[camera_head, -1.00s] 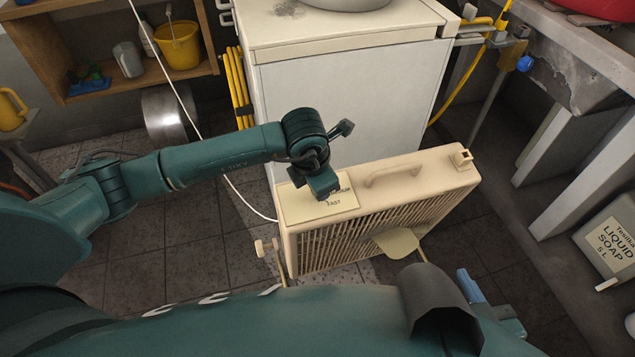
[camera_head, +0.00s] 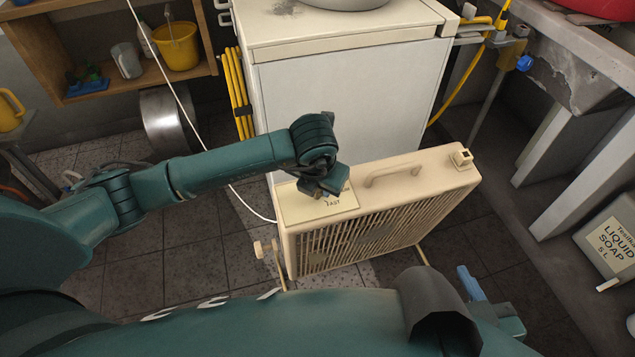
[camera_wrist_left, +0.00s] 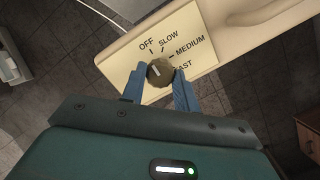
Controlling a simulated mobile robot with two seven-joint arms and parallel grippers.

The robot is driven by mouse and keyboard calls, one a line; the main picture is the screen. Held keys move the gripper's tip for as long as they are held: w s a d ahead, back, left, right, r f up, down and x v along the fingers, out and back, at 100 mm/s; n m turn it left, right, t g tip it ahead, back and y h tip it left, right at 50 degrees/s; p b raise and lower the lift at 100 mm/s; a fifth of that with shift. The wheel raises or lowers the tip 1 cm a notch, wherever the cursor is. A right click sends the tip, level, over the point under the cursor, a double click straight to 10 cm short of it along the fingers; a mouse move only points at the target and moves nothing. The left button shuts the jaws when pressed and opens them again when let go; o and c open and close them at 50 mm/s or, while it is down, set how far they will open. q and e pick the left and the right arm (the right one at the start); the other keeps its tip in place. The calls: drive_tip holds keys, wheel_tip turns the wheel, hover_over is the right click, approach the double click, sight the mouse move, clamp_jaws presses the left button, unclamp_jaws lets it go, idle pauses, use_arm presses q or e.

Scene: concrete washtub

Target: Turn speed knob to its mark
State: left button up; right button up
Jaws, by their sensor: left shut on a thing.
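The speed knob (camera_wrist_left: 160,72) is a round brown knob with a pale line, on a cream panel (camera_wrist_left: 205,28) labelled OFF, SLOW, MEDIUM and FAST. The line points roughly up toward the OFF and SLOW side; its exact setting is hard to tell. My left gripper (camera_wrist_left: 160,82) has its blue fingers on both sides of the knob, shut on it. In the head view the panel (camera_head: 292,207) is on the beige box fan (camera_head: 440,176), and my left wrist hides the knob. My right gripper (camera_head: 484,294) is low right, apart from the fan, its opening unclear.
A white appliance (camera_head: 345,100) stands behind the fan. A wooden shelf (camera_head: 110,88) with a yellow bucket (camera_head: 178,47) is at upper left. A liquid soap container (camera_head: 610,240) is at right.

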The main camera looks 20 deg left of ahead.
drive_tip(key=shift+f, duration=0.1)
use_arm(q)
drive_tip(key=o, duration=1)
drive_tip(key=shift+r, duration=0.1)
drive_tip(key=p+v, duration=0.2)
drive_tip(key=v, duration=1.1)
drive_tip(key=shift+p, duration=0.35)
use_arm(e)
drive_tip(key=shift+s+d+r+m, duration=0.25)
drive_tip(key=shift+r+m, duration=0.05)
drive_tip(key=shift+r, duration=0.35)
drive_tip(key=shift+s+d+r+m, duration=0.2)
drive_tip(key=shift+d+r+m, duration=0.1)
drive_tip(key=shift+r, duration=0.3)
drive_tip(key=shift+a, duration=0.1)
